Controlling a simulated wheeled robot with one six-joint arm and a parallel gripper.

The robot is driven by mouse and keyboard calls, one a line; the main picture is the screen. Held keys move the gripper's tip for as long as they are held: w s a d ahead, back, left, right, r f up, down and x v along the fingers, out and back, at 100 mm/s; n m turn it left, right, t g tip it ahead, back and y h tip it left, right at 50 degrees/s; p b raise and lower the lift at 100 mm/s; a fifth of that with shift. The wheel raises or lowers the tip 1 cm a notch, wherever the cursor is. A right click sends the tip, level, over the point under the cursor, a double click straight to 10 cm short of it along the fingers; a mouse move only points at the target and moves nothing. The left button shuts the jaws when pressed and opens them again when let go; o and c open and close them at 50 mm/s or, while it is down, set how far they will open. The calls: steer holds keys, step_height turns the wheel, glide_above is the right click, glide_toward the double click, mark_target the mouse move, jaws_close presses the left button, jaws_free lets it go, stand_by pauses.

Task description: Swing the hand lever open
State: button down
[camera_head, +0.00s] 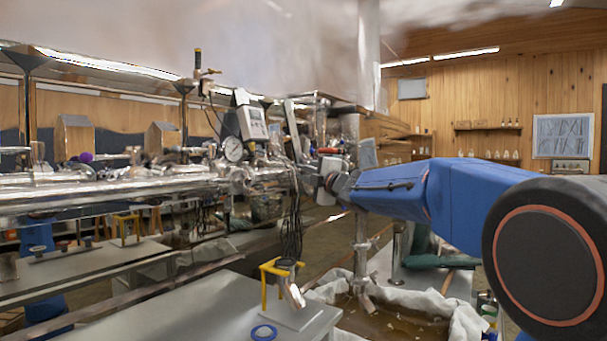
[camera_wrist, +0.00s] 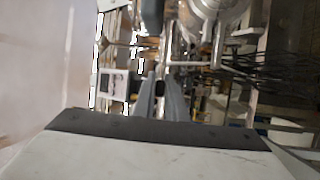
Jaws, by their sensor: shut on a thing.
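My gripper (camera_head: 311,176) is at the right end of the metal pipework, in the middle of the head view, with my blue arm reaching in from the right. In the wrist view, the two grey fingers (camera_wrist: 161,90) point away from me, close together.
A digital display box (camera_head: 251,122) and a round dial gauge (camera_head: 233,150) stand left of my gripper. Black cables (camera_head: 292,222) hang just below it. A cloth-lined tub (camera_head: 447,303) of brown liquid sits below my arm.

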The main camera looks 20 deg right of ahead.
steer(key=shift+s+d, duration=0.1)
steer(key=shift+d, duration=0.05)
steer(key=s+d+n+g+y, duration=0.3)
steer(key=d+n+g+y, duration=0.2)
steer(key=y, duration=0.5)
steer(key=shift+s+d+n+g, duration=0.2)
steer(key=shift+s+n+g, duration=0.1)
steer(key=shift+n+g, duration=0.8)
steer(key=shift+f+y, duration=0.1)
steer(key=shift+y, duration=0.2)
steer(key=c, duration=1.8)
jaws_free()
steer(key=v, duration=1.7)
steer(key=shift+d, duration=0.25)
steer(key=shift+s, duration=0.1)
